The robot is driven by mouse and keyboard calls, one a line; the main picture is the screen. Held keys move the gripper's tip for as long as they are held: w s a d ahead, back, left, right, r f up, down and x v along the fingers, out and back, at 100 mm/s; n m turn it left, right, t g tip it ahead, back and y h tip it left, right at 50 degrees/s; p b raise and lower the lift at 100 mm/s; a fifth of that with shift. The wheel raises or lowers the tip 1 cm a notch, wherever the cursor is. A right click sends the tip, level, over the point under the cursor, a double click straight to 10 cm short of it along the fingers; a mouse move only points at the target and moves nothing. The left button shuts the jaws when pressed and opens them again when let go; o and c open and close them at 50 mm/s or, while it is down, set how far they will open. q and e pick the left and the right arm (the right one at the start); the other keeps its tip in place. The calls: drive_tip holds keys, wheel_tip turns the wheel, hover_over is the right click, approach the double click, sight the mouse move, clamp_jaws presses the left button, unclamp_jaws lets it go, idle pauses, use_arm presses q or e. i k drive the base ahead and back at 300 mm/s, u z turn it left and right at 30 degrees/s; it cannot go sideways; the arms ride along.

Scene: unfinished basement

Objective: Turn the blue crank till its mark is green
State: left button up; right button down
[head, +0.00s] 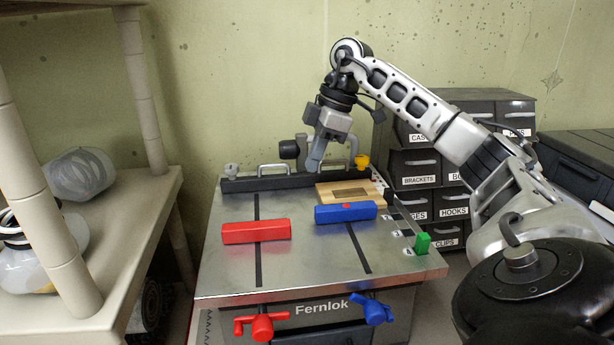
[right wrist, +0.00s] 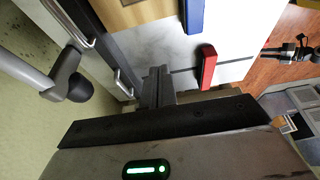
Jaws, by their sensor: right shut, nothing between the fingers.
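The blue crank (head: 376,310) sits on the front right of the metal machine table (head: 290,268), below its edge. I cannot tell whether this mark belongs to the crank. My right gripper (head: 316,163) is shut and empty above the back of the table, far from the crank. Its fingers show in the right wrist view (right wrist: 158,86). My left gripper is out of view.
A red block (head: 256,231) and red crank (head: 262,326) are at the left. A wooden board (head: 350,194) lies behind the blue block. A green piece (head: 423,243) stands at the right edge. Shelves (head: 90,250) stand left, drawers (head: 455,160) right.

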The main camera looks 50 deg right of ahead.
sight(375, 313)
drive_tip(key=k, duration=1)
